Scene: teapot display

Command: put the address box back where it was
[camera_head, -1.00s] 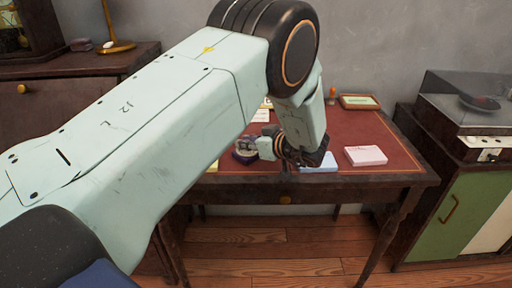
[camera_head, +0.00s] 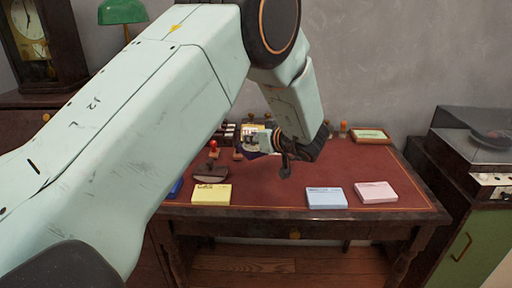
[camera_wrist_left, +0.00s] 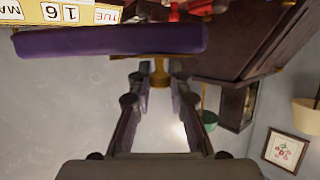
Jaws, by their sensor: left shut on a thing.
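My left gripper (camera_head: 272,143) reaches in from the upper left over the back middle of the red-topped desk (camera_head: 275,190). It is shut on a dark purple thing (camera_head: 262,151), which I take to be the address box, though arm and gripper hide much of it. In the left wrist view the purple thing (camera_wrist_left: 110,39) spans the top left, just beyond the fingers (camera_wrist_left: 160,80). A date block showing "TUE 16" (camera_wrist_left: 65,12) appears past it. I cannot tell whether the purple thing touches the desk. My right gripper is not in view.
Yellow (camera_head: 211,194), blue (camera_head: 326,198) and pink (camera_head: 375,192) pads line the desk's front. A blotter (camera_head: 210,172) and a red-knobbed stamp (camera_head: 213,149) stand left of the gripper. A framed card (camera_head: 370,135) lies back right. The desk's middle is bare.

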